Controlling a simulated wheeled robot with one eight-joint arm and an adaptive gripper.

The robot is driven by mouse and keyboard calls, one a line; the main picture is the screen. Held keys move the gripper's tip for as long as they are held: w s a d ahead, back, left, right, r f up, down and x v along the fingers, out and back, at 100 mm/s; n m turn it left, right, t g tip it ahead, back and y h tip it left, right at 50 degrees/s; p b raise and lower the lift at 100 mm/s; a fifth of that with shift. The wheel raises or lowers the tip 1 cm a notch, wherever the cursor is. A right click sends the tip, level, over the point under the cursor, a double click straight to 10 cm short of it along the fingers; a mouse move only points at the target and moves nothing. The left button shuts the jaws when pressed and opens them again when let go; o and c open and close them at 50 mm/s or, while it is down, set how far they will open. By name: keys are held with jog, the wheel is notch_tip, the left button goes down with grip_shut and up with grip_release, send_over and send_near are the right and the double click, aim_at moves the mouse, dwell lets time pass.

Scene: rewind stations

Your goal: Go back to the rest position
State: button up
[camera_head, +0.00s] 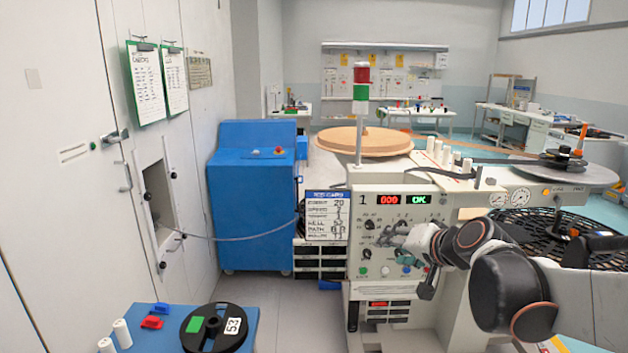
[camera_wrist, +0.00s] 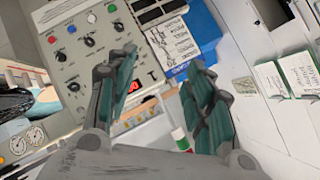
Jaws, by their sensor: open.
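My gripper (camera_head: 388,248) is in front of the cream control panel of station 1 (camera_head: 385,208) in the head view. It reaches in from the right on my dark-jointed arm and covers part of the panel's knobs. In the wrist view my gripper (camera_wrist: 160,65) shows two green-padded fingers spread apart, with nothing held between them. The panel (camera_wrist: 75,50) appears beyond the left finger, tilted, with its knobs and coloured buttons. No marker of a rest position shows in either view.
A blue cabinet (camera_head: 250,200) stands left of the station. A blue table (camera_head: 170,325) at the lower left holds a black reel (camera_head: 215,330), white cylinders and red and blue pieces. A signal tower (camera_head: 361,95) and a brown disc (camera_head: 365,141) top the station. Grey floor lies between.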

jog(key=s+f+n+g+h, duration=0.2)
jog(key=s+f, duration=0.1)
jog(key=s, duration=1)
jog(key=s+d+f+n+g+h, duration=0.1)
jog(key=s+f+n+g+h, duration=0.1)
jog(key=s, duration=1.1)
jog(key=shift+s+d+f+n, duration=0.15)
jog(key=shift+s+f+n, duration=0.2)
jog(key=shift+f+n, duration=0.4)
